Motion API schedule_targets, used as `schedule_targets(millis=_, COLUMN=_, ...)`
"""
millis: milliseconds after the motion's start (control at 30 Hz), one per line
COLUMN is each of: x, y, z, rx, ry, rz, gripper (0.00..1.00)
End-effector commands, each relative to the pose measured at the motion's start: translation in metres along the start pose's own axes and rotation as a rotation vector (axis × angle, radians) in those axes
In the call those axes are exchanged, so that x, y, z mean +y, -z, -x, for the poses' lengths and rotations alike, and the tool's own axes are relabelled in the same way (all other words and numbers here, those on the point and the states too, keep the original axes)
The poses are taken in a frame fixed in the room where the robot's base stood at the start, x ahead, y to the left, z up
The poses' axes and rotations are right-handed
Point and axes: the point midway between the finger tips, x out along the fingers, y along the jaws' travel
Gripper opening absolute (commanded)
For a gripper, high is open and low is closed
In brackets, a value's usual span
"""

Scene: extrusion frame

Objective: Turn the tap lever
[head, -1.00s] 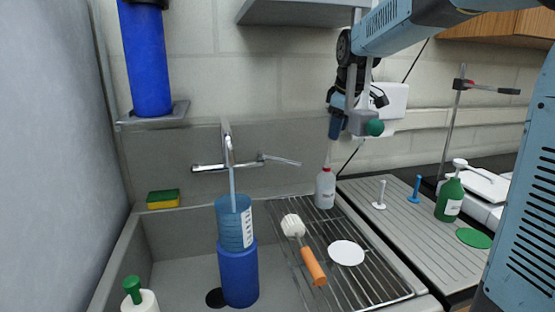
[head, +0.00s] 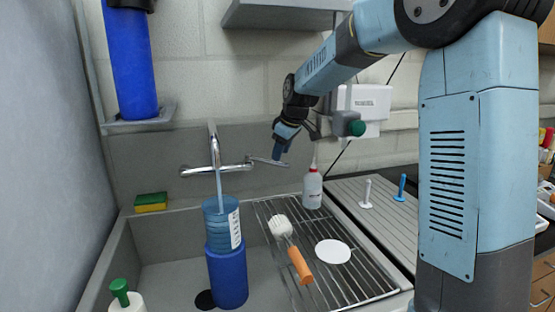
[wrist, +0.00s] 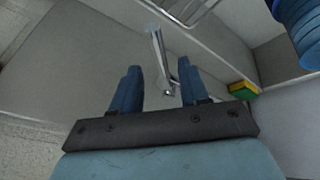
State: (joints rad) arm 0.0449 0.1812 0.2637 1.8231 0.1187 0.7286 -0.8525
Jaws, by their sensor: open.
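The chrome tap (head: 215,158) is on the back wall above the sink, with a flat lever (head: 266,161) sticking out at its right. A pale blue stream (head: 219,187) runs from the spout into a blue, clear-walled container (head: 222,225). My gripper (head: 279,154) points down at the lever's outer end. In the wrist view my gripper (wrist: 160,82) is open, and the lever (wrist: 156,48) shows in the gap between its two blue fingers. I cannot tell whether a finger touches the lever.
The container stands on a blue cylinder (head: 228,279) in the sink. A wire rack (head: 345,270) at right carries a brush (head: 300,265) and a white disc (head: 332,251). A white bottle (head: 312,188) stands just right of my gripper. A sponge (head: 151,202) lies on the left ledge.

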Motion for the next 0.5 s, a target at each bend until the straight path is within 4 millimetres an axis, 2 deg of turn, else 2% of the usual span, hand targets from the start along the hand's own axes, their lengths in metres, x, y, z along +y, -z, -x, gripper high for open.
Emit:
schedule_targets(millis=33, x=0.0, y=0.0, z=-0.009, rx=-0.001, ry=0.002, rz=-0.001, gripper=0.44)
schedule_targets(millis=200, x=0.0, y=-0.001, z=-0.028, rx=-0.001, ry=0.001, rz=-0.002, gripper=0.44)
schedule_targets(millis=500, x=0.0, y=-0.001, z=-0.038, rx=0.0, ry=-0.001, rz=-0.001, gripper=0.44)
